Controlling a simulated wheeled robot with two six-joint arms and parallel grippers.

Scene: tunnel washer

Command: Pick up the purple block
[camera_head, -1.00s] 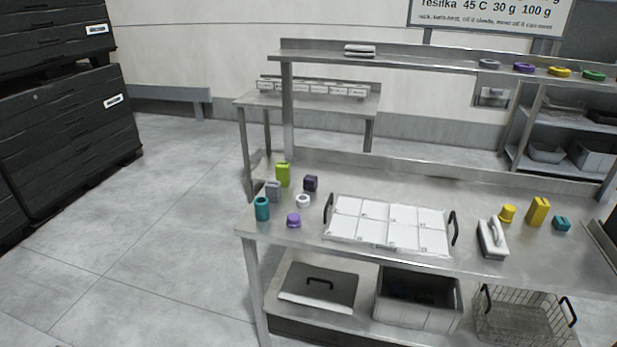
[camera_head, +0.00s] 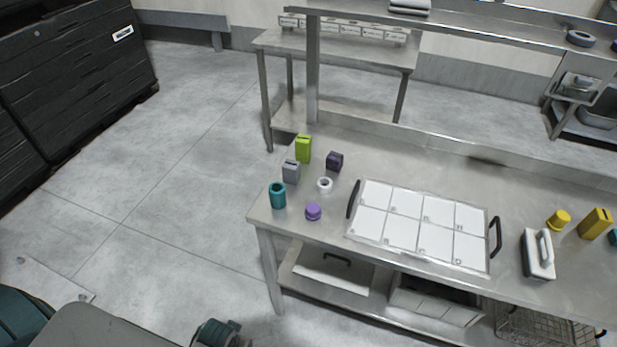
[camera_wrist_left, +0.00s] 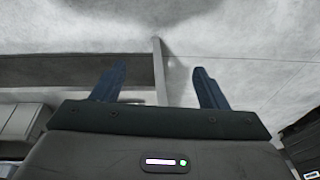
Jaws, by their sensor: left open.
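A dark purple block (camera_head: 334,161) stands on the steel table (camera_head: 450,170), near its left end toward the back. A lighter purple round piece (camera_head: 313,212) sits closer to the front edge. My left gripper (camera_wrist_left: 160,85) shows in the left wrist view with its two blue fingers wide apart and nothing between them. No block shows in that view. My right gripper is not in view.
Around the purple block stand a lime-green block (camera_head: 303,149), a grey block (camera_head: 291,172), a white ring (camera_head: 324,185) and a teal cylinder (camera_head: 277,195). A white sectioned tray (camera_head: 349,228) with dark handles lies to their right. A raised shelf (camera_head: 480,34) spans the table's back.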

